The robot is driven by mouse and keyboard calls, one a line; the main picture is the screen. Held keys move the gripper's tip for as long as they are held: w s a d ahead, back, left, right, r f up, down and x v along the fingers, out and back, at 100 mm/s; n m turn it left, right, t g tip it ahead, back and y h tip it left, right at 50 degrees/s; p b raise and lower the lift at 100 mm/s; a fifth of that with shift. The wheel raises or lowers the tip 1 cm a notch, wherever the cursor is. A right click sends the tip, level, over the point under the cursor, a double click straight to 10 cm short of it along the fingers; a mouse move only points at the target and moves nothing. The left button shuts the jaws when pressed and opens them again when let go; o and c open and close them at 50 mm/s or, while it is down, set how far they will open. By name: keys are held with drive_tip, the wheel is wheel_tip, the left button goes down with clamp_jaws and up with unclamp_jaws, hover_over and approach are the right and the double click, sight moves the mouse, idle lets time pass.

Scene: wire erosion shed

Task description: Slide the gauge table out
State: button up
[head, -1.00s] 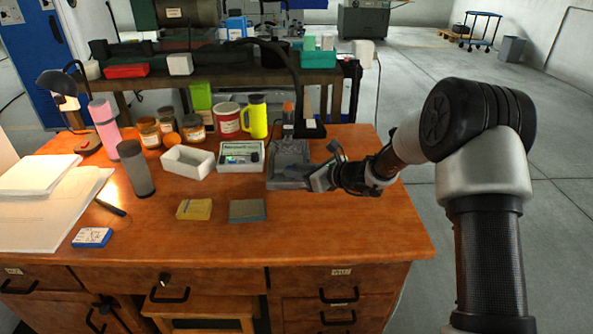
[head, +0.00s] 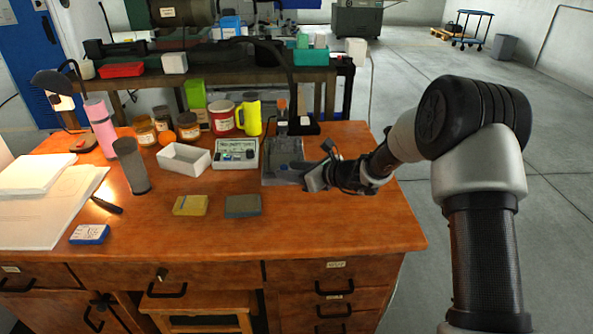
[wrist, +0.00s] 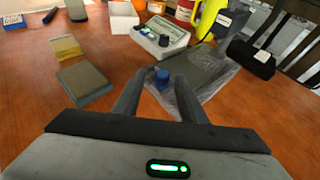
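A flat dark grey unit, which looks like the gauge table (head: 270,174), sits at the back right of the wooden desk. The wrist view shows its grey plate (wrist: 205,71), with a blue knob (wrist: 162,76) at its near left edge. My gripper (head: 304,176) is low over the desk at the unit's right side. In the wrist view my gripper (wrist: 160,86) is open, its two fingers apart with the knob between or just beyond their tips. I cannot tell whether either finger touches the knob.
A white-topped instrument box (head: 235,153) stands just left of the unit, with an open white tray (head: 184,159) beyond it. Yellow (head: 190,206) and grey (head: 243,206) blocks lie in front. The desk's front right is clear.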

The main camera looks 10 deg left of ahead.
drive_tip(key=p+v, duration=0.3)
drive_tip(key=v, duration=1.4)
drive_tip(key=shift+d, duration=0.2)
drive_tip(key=shift+s, duration=0.1)
